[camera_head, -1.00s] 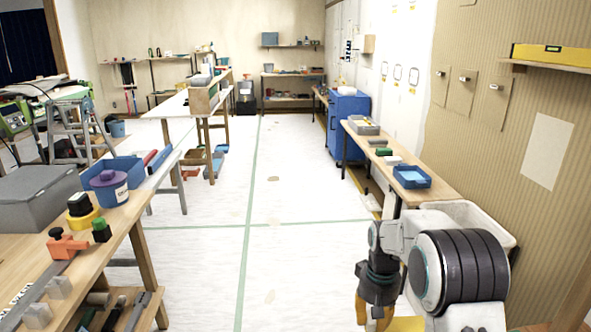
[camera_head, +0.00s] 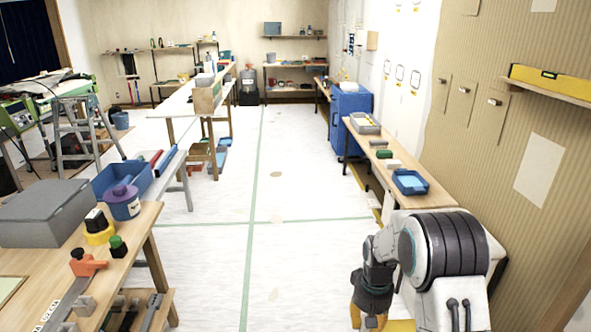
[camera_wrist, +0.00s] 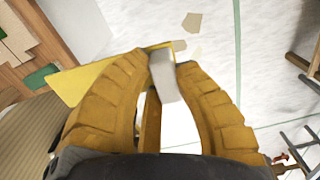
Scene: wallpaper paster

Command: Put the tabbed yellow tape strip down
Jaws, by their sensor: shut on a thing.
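My gripper (camera_wrist: 166,68) is shut on the pale grey tab (camera_wrist: 164,76) of the yellow tape strip, in the wrist view. The yellow strip (camera_wrist: 85,80) reaches out to the left behind the left finger, and the finger hides part of it. The strip hangs above the white floor, held by its tab. In the head view my gripper (camera_head: 369,318) points down at the bottom edge, and its tips are cut off. A bit of yellow (camera_head: 400,325) shows beside it, partly hidden by my arm.
A wooden side bench (camera_head: 430,192) with a blue tray (camera_head: 410,182) stands along the right wall. A wooden workbench (camera_head: 140,235) with a grey box (camera_head: 45,215) and a purple-lidded jar (camera_head: 122,200) is at left. The white floor (camera_head: 300,190) between them is open.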

